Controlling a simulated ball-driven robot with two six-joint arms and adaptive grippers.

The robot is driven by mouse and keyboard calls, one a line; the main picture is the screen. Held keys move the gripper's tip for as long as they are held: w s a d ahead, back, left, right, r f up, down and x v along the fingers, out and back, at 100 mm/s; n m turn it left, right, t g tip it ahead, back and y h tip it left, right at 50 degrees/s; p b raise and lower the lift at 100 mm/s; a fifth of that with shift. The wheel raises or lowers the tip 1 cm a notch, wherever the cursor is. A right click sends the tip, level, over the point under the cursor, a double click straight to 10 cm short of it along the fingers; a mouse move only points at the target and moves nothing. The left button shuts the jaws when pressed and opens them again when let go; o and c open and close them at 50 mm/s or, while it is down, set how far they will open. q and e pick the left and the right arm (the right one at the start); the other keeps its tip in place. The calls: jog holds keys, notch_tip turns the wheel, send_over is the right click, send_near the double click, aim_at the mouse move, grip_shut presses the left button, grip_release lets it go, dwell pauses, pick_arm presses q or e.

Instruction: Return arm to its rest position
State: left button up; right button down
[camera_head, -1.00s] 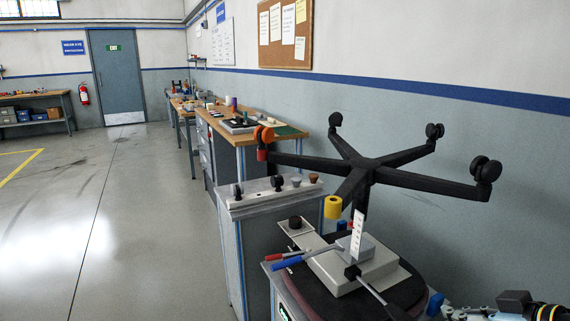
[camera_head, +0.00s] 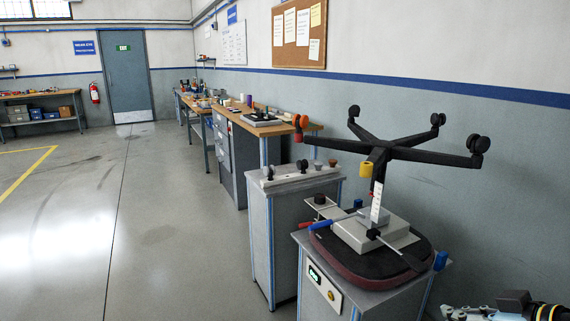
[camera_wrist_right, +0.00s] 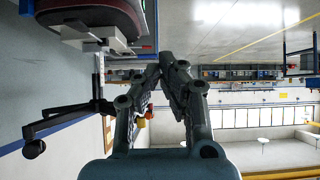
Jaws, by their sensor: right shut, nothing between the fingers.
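My right gripper (camera_wrist_right: 165,68) is shut and empty in the right wrist view, its two fingers meeting near the picture's middle. In the head view only part of my right arm shows at the bottom right corner, beside the grey test stand and clear of it. The upturned black chair base (camera_head: 385,150) stands on its stem above the dark red seat (camera_head: 328,248). The chair base also shows at the left of the right wrist view (camera_wrist_right: 68,112), apart from the fingers. My left gripper is not in view.
The seat rests on a grey stand (camera_head: 385,300) with a lit panel. Another grey cabinet (camera_head: 285,225) with casters on top stands behind it. Workbenches line the wall. The floor (camera_head: 170,230) at the left is open, up to the blue door (camera_head: 124,75).

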jog(key=s+f+m+g+h+b, duration=0.15)
jog(key=s+f+b, duration=0.4)
jog(key=f, duration=0.95)
jog(key=s+f+m+g+h+b, duration=0.1)
jog(key=s+f+m+g+b, duration=0.15)
jog(key=s+f, duration=0.85)
pick_arm(q)
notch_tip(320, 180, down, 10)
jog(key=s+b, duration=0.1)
jog(key=b, duration=0.1)
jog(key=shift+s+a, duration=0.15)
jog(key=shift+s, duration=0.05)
pick_arm(e)
jog(key=s+a+f+g+h, duration=0.2)
jog(key=s+f+g, duration=0.3)
jog(key=s+f, duration=1.6)
jog(key=s+a, duration=0.1)
jog(key=s, duration=0.3)
jog(key=shift+f, duration=0.4)
